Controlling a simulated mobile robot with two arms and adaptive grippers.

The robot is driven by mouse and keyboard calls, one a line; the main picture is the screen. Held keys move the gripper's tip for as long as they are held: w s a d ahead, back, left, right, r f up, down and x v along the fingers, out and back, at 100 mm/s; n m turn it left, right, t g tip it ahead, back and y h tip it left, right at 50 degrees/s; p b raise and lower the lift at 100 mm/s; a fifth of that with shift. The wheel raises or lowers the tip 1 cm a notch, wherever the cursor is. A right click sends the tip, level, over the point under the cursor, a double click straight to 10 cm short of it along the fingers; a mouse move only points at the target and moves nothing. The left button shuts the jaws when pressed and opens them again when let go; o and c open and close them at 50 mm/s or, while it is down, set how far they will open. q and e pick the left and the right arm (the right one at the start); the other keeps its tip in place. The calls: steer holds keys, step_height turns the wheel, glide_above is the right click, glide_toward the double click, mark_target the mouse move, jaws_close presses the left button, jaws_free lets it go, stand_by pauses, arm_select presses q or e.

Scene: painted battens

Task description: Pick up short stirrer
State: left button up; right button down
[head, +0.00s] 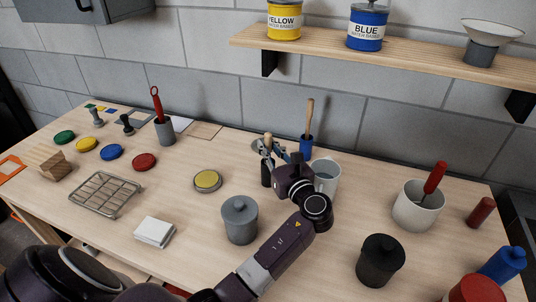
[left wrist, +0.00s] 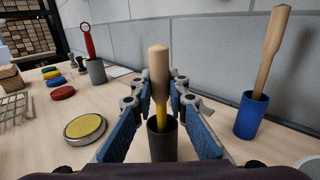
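A short stirrer with a wooden handle (left wrist: 159,72) and a yellow lower part stands in a dark cup (left wrist: 162,142). In the head view its handle top (head: 268,139) shows above the dark cup (head: 266,174), partly covered by my gripper. My left gripper (left wrist: 160,92) is open, with blue-padded fingers on either side of the stirrer and gaps visible at both sides. It also shows in the head view (head: 271,149). A longer wooden stirrer (head: 309,117) leans in a blue cup (head: 306,146) behind, on the right in the left wrist view (left wrist: 268,62). My right gripper is out of view.
A clear glass (head: 327,174) stands close right of my left gripper. A grey lidded pot (head: 239,220) and a yellow-topped tin (head: 207,181) are nearby on the left. A black pot (head: 380,260) and a white mug (head: 416,207) stand to the right. A shelf (head: 400,62) overhangs the back.

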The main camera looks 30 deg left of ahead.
arm_select(q)
jaws_close()
step_height(320, 180, up, 20)
steer(key=shift+b, duration=0.45)
stand_by(0.6)
